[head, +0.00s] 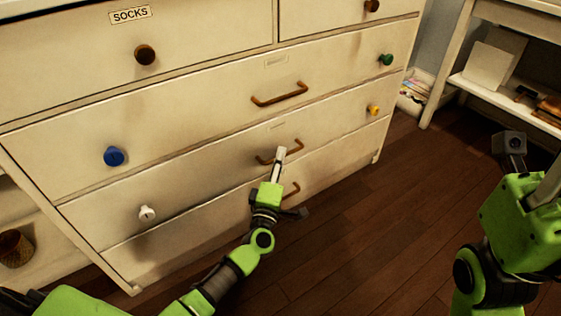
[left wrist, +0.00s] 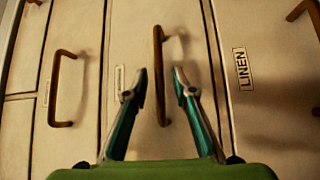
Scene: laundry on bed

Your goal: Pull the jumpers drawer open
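The white dresser has a drawer in its third row (head: 215,180) with a brown bar handle (head: 262,160); its small label is too faint to read, so I cannot confirm it says jumpers. My left gripper (head: 281,151) is in front of that handle. In the left wrist view its two teal fingers (left wrist: 160,80) are apart, with the brown bar handle (left wrist: 158,50) in the gap between the tips; I see no contact. The drawer looks shut. My right gripper (head: 550,185) is partly cut off at the right edge, its fingers unclear.
The drawer above has its own bar handle (head: 280,95). The bottom drawer's handle (head: 291,190) is just below my gripper; the LINEN label (left wrist: 243,69) shows beside the third-row drawer. A white shelf unit (head: 480,80) stands at right. The wooden floor (head: 370,220) is clear.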

